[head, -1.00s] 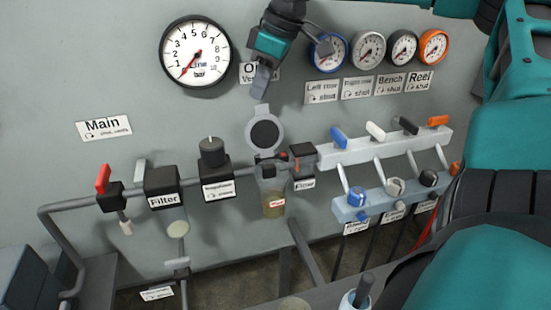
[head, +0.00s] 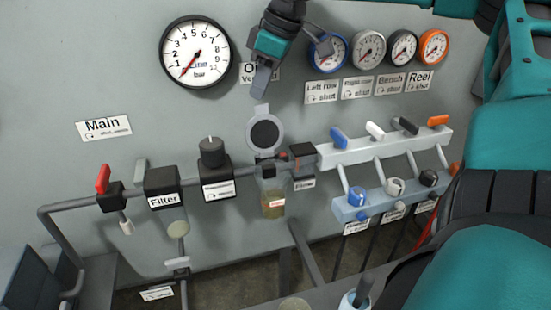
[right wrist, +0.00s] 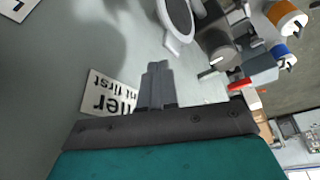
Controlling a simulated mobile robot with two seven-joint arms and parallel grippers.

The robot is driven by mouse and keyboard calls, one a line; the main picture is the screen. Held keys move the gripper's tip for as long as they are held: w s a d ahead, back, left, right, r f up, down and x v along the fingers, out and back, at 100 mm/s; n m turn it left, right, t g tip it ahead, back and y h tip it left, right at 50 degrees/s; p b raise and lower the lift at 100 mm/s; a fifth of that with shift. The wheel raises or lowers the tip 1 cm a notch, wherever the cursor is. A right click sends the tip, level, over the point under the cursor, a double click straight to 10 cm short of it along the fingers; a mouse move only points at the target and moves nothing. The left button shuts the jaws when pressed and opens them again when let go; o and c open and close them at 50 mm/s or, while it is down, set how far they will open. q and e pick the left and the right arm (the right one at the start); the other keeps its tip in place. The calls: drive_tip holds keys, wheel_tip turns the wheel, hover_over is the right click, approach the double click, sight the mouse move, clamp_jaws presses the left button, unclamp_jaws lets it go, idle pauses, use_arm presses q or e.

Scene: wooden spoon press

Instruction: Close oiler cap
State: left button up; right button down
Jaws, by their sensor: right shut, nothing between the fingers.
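The oiler (head: 273,195) is a clear cup with amber liquid on the pipe along the wall. Its round cap (head: 265,134), grey-rimmed with a dark inner face, stands open, tilted up against the wall above the cup. The cap's tab points up. My right gripper (head: 259,82) is shut and empty, just above the cap's tab and apart from it, in front of a wall label. In the right wrist view the shut fingers (right wrist: 157,82) point toward the cap (right wrist: 176,20), which lies beyond them near the top edge. My left gripper is not in view.
A large pressure gauge (head: 195,52) is left of the gripper, and several small gauges (head: 369,50) are to its right. A regulator (head: 213,165) and filter (head: 163,185) sit left of the oiler. A valve manifold (head: 390,143) with coloured levers stands to the right.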

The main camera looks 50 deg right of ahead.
sight(264, 109)
drive_tip(key=shift+f, duration=0.25)
drive_tip(key=shift+s+f, duration=0.2)
drive_tip(key=shift+f, duration=0.9)
drive_tip(key=shift+s+f, duration=0.2)
drive_tip(key=shift+f, duration=0.9)
drive_tip(key=shift+s+a, duration=0.1)
drive_tip(key=s, duration=0.1)
drive_tip(key=s+a, duration=0.2)
drive_tip(key=s, duration=0.1)
drive_tip(key=shift+a+r, duration=0.25)
wheel_tip(264, 109, up, 8)
drive_tip(key=shift+r, duration=0.15)
idle(0.9)
